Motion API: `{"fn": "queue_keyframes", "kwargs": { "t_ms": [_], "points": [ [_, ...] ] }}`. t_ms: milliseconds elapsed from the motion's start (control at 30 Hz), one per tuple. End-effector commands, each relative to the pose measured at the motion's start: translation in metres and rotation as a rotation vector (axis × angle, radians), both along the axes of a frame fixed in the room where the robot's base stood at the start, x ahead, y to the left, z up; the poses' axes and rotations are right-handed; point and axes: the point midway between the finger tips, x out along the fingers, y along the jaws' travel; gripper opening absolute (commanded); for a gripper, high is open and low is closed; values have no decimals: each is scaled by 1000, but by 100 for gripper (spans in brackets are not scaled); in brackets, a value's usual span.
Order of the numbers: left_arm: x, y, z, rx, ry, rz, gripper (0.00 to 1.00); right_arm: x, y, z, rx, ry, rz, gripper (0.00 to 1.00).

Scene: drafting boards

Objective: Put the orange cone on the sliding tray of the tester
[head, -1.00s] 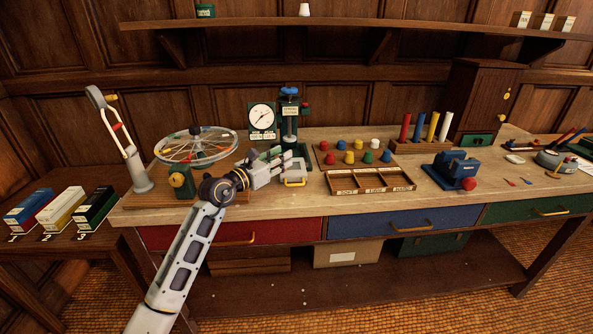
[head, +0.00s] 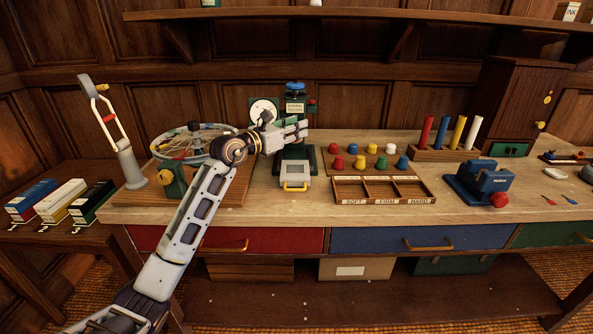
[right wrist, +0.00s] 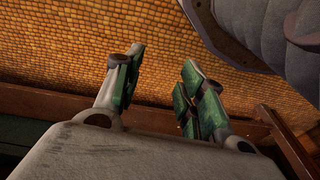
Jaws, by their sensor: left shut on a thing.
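The tester (head: 296,103) is a dark green press with a blue knob on top, at the back of the bench. Its sliding tray (head: 294,170) is pale grey with a yellow handle and sits low at the front; I make out nothing on it. My left gripper (head: 300,130) is in front of the tester's column, above the tray. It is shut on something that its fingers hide. I cannot make out the orange cone in either view. My right gripper (right wrist: 157,75) is open and empty in the right wrist view, with the tiled floor behind it.
A round dial (head: 262,110) stands left of the tester, partly behind my arm. A spoked wheel (head: 185,140) is further left. Coloured knobs (head: 360,162) and a three-part wooden tray (head: 382,180) lie right of the tester. A blue device (head: 485,178) stands further right.

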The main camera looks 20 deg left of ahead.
Motion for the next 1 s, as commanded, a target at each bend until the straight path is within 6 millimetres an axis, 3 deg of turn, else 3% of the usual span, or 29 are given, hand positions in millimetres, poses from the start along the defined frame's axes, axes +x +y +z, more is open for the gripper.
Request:
{"fn": "queue_keyframes", "kwargs": {
  "t_ms": [267,700,1000],
  "points": [
    [0,0,-9,-1,0,0,7,0,1,4,1,0,1,40],
    [0,0,-61,-1,0,0,7,4,5,25,16,-20,4,40],
    [0,0,-63,0,-1,0,7,4,6,27,16,-21,4,40]
  ]
}}
